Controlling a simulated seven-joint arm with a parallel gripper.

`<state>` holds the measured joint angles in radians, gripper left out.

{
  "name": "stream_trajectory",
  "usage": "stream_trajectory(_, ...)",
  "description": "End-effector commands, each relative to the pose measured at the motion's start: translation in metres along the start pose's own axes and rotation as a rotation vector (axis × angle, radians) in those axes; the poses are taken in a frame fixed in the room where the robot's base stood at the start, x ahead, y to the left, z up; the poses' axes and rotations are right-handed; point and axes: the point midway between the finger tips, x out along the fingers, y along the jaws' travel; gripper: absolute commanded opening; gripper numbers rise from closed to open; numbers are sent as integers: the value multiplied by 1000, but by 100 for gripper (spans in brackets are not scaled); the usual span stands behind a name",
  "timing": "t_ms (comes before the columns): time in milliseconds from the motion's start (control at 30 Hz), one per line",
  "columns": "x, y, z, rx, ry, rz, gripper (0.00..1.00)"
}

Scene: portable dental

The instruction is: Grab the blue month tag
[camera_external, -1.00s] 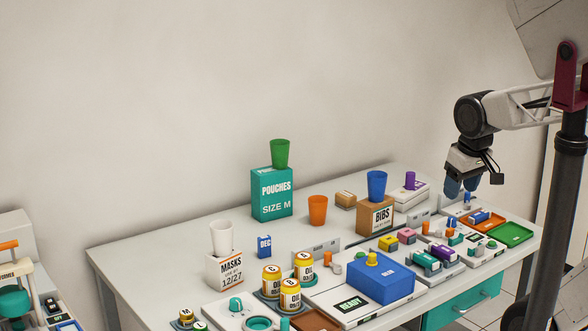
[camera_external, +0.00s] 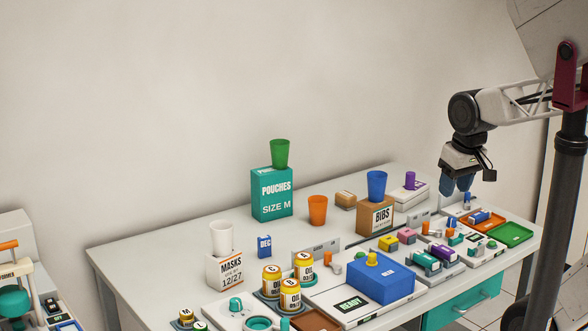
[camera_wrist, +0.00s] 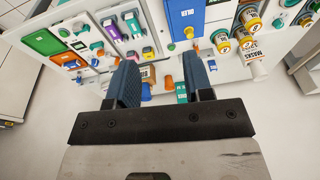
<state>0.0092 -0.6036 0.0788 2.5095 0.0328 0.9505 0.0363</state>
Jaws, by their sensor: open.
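The blue month tag (camera_external: 264,246), marked DEC in white, stands upright on the table between the masks box and the pouches box. In the wrist view, a small blue patch (camera_wrist: 212,65) beside the right finger looks like this tag, but its lettering cannot be read. My gripper (camera_external: 456,190) is open and empty, with its blue fingers pointing down over the table's far right end, well to the right of the tag. In the wrist view my gripper (camera_wrist: 161,72) shows both fingers apart with nothing held between them.
The white masks box (camera_external: 226,272) with a white cup is left of the tag. The teal pouches box (camera_external: 272,194) carries a green cup. An orange cup (camera_external: 317,210), bibs box (camera_external: 376,217) and several oil bottles (camera_external: 290,294) stand nearby.

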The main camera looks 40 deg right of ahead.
Motion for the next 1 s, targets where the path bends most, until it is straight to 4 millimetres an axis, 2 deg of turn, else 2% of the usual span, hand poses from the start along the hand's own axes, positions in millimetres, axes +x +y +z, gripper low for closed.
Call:
stream_trajectory(467,28,-37,-74,260,-166,-178,47)
stream_trajectory(1000,81,-79,-170,599,-386,-373,47)
